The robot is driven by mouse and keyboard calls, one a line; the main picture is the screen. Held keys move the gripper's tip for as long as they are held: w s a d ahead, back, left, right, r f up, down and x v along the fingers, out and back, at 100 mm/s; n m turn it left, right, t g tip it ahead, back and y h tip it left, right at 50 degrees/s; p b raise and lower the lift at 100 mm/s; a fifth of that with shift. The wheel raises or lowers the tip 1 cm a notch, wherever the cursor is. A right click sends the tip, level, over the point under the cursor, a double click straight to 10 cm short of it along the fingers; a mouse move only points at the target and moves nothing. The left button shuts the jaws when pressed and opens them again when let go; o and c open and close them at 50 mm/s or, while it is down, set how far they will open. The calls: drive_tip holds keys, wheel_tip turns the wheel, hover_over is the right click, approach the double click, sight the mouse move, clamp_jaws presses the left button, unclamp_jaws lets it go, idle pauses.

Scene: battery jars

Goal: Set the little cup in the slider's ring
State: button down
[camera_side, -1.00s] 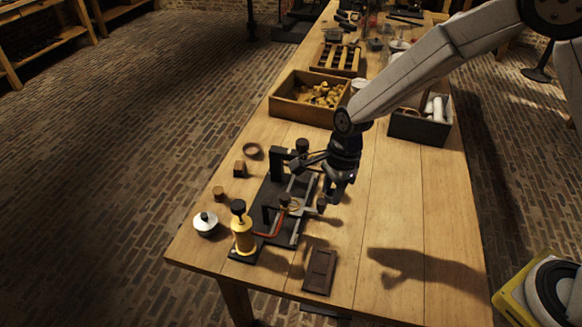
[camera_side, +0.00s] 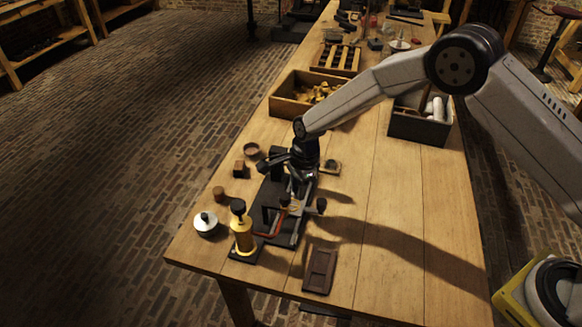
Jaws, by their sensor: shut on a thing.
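My gripper (camera_side: 298,188) points down over the black slider device (camera_side: 256,213), close above its pale metal rails. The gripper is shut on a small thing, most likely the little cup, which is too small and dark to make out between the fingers. The slider's ring looks like a small brass-coloured loop (camera_side: 295,206) at the rails, just below the fingers; whether they touch cannot be told. A black knob (camera_side: 321,205) sticks out to the right of the rails. My wrist hides the rear of the device.
A brass cylinder with a black knob (camera_side: 243,237) stands at the device's front left. Around it are a white lidded jar (camera_side: 206,224), wooden blocks (camera_side: 239,168), a round dish (camera_side: 251,149) and a dark tray (camera_side: 320,271). Boxes (camera_side: 290,109) stand behind. The right tabletop is clear.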

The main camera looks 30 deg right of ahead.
sight(293, 206)
drive_tip(key=shift+w+a+f, duration=0.15)
drive_tip(key=shift+w+f, duration=0.45)
drive_tip(key=shift+f, duration=0.1)
drive_tip(key=shift+w+a+f, duration=0.1)
drive_tip(key=shift+w+f, duration=0.2)
drive_tip(key=shift+f, duration=1.55)
drive_tip(key=shift+f, duration=0.25)
drive_tip(key=shift+c, duration=1.7)
unclamp_jaws()
drive_tip(key=shift+s+f, duration=0.15)
